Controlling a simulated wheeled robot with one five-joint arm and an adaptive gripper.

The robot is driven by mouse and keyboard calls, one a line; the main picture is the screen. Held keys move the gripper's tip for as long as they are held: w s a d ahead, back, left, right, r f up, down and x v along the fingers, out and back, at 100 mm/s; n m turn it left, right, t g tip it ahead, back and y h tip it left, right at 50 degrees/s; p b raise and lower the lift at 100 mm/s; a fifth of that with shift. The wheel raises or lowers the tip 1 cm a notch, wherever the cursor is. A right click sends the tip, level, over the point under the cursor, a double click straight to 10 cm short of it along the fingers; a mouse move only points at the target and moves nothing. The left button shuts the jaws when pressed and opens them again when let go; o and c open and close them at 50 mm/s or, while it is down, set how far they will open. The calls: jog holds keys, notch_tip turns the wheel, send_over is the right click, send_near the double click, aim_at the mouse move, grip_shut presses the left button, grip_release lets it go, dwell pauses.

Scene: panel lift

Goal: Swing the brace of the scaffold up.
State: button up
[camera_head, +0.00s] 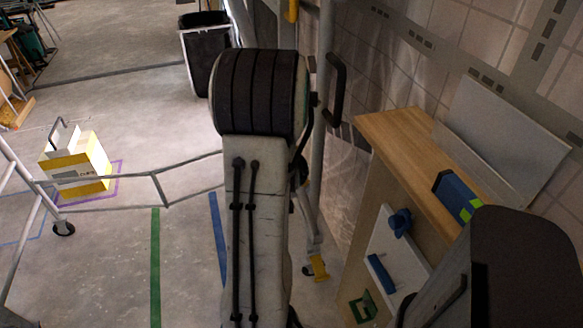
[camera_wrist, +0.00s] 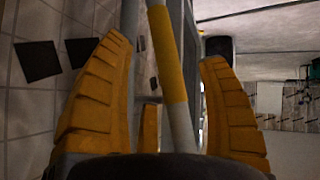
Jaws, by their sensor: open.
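In the wrist view, my gripper (camera_wrist: 166,50) is open, one orange finger on each side of a pale bar with a yellow band (camera_wrist: 167,55), which looks like the brace. The bar runs between the fingers, with gaps visible on both sides; I cannot tell its depth exactly. A grey scaffold tube (camera_wrist: 130,22) stands left of it. In the head view, a grey upright tube (camera_head: 324,110) rises just right of my arm, and a yellow piece (camera_head: 291,10) shows at the top edge. My arm hides much of the middle, and my gripper cannot be made out there.
A wooden-topped cabinet (camera_head: 400,126) with blue tools stands close on the right, by the tiled wall. A black bin (camera_head: 206,62) stands behind my arm. A yellow-and-white box (camera_head: 77,166) and a scaffold caster (camera_head: 64,229) are at left. Open floor lies between.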

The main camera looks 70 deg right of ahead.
jog(key=shift+v, duration=1.25)
